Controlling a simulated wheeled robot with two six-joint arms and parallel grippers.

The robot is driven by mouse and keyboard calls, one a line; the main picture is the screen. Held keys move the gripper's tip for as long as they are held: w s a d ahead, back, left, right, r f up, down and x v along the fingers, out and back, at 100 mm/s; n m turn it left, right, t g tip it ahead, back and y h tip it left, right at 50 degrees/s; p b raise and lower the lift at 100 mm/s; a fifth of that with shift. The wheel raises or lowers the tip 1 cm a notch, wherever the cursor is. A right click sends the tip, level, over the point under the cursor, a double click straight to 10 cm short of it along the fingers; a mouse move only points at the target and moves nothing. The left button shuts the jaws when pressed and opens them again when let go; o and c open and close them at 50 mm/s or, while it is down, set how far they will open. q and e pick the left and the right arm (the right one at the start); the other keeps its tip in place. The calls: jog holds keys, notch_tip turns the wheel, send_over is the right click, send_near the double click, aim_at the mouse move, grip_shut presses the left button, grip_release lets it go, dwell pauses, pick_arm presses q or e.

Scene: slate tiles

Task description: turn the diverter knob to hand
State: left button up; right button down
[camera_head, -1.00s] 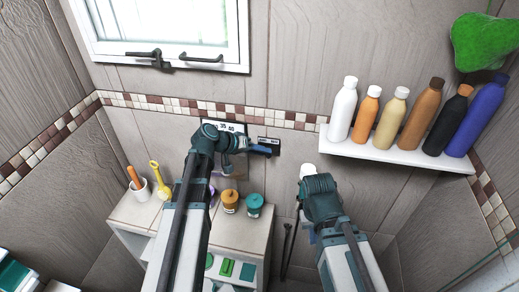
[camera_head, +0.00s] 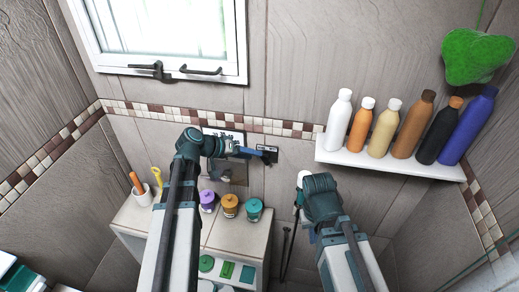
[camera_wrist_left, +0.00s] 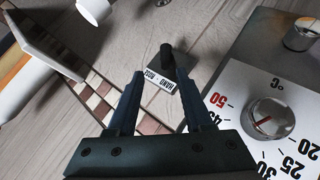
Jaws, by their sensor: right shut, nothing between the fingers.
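In the head view the diverter plate (camera_head: 267,148) is on the wall below the mosaic strip, partly covered by my left fingers. My left gripper (camera_head: 258,152) points right at it; its two fingers (camera_wrist_left: 160,74) are open with nothing between them. My right gripper (camera_head: 301,186) is shut and empty at lower right, mostly hidden by its own wrist.
A temperature dial (camera_wrist_left: 268,118) on a white panel sits close to the right of the knob in the wrist view. A white shelf (camera_head: 385,163) with several bottles stands out at right. A low cabinet (camera_head: 235,236) with jars is below the left arm.

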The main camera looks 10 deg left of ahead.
pick_arm(q)
jog(key=p+v, duration=0.4)
jog(key=v, duration=0.4)
jog(key=shift+r, duration=0.3)
pick_arm(e)
jog(key=shift+r, duration=2.55)
pick_arm(q)
jog(key=shift+w+d, duration=0.1)
